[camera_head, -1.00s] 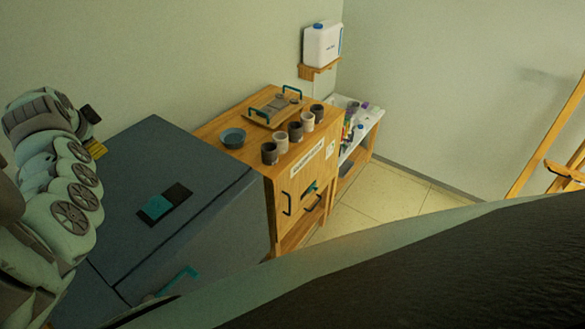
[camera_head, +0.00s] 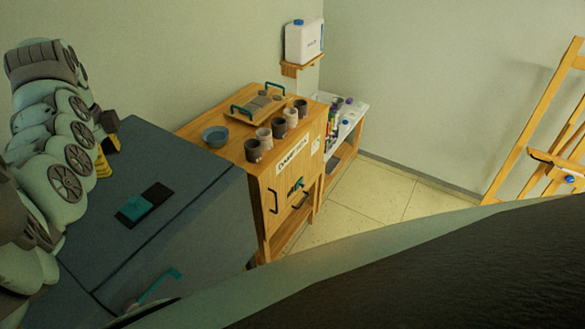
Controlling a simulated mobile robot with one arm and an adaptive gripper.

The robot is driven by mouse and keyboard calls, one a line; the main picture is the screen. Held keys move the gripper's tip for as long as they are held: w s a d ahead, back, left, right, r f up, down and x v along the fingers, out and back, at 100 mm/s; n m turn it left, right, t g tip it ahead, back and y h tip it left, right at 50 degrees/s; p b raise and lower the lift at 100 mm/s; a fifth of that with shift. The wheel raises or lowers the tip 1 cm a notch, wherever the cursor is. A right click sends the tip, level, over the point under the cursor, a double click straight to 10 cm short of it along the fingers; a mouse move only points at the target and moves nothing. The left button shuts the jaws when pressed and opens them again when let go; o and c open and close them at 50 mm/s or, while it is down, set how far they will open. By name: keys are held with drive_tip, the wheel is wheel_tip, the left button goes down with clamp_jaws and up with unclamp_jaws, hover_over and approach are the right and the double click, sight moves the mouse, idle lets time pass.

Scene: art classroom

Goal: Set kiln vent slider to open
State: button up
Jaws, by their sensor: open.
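The kiln (camera_head: 205,225) is a large dark blue-grey box at the lower left. Its vent slider (camera_head: 135,209) is a teal tile on the lower-left end of a black track (camera_head: 157,193) on the kiln top. The black part of the track is bare at the upper right. My gripper (camera_head: 106,137) shows only as a dark and yellow part behind my arm, by the kiln's far left edge. It is open and apart from the slider. Its fingertips are not clear.
A teal handle (camera_head: 158,284) is on the kiln front. A wooden cabinet (camera_head: 230,165) beside it holds several cups, a blue bowl (camera_head: 215,136) and a tray (camera_head: 240,113). An easel (camera_head: 530,130) stands right. Floor (camera_head: 375,205) beyond the cabinet is clear.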

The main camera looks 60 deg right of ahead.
sight(131, 200)
wheel_tip(131, 200, down, 8)
drive_tip(key=b, duration=0.4)
drive_tip(key=shift+s+d+f, duration=0.1)
drive_tip(key=shift+f, duration=0.1)
drive_tip(key=shift+p, duration=0.6)
drive_tip(key=shift+f+p, duration=0.85)
drive_tip(key=shift+f, duration=1.4)
drive_tip(key=shift+o, duration=0.4)
clamp_jaws()
